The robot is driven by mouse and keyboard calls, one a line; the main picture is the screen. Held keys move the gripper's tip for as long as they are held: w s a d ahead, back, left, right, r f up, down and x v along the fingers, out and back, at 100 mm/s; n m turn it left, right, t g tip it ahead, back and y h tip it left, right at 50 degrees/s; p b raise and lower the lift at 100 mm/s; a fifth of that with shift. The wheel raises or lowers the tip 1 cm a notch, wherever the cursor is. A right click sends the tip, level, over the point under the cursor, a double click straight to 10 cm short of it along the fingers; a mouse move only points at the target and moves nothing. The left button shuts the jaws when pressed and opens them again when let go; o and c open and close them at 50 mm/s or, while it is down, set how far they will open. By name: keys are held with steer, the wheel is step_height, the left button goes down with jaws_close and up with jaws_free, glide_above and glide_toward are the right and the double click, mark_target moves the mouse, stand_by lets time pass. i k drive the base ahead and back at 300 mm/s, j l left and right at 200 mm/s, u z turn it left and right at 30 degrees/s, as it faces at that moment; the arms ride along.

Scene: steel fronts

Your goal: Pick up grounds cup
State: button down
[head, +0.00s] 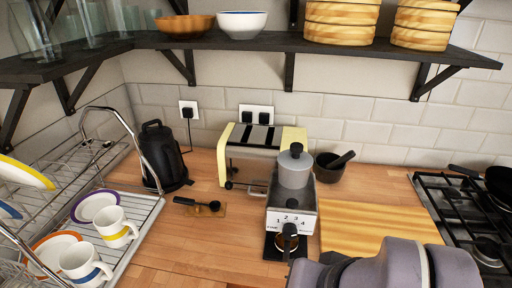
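The grounds cup (289,242) appears as a small dark-handled cup with brown contents, low at the front of the steel grinder (292,208). The grinder has a grey lidded top and a front marked with numbers. The cup stands on or just above the grinder's black base (272,247); I cannot tell which. My grey-purple arm fills the bottom right, just right of the cup. My gripper's fingers do not show, so whether it is near the cup is hidden.
A yellow toaster (235,165) and a dark mortar (327,174) stand behind the grinder. A wooden board (375,222) lies to its right, beside the gas hob (462,215). A brush or scoop (208,206) and a dish rack (152,212) with cups are left. A shelf (235,41) hangs above.

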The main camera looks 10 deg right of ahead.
mark_target(286, 247)
steer(key=l+u, duration=0.25)
steer(key=u, duration=0.15)
steer(key=l+u, duration=0.25)
steer(key=u, duration=0.15)
steer(key=l+u, duration=0.2)
steer(key=u, duration=0.25)
steer(key=k+j, duration=0.05)
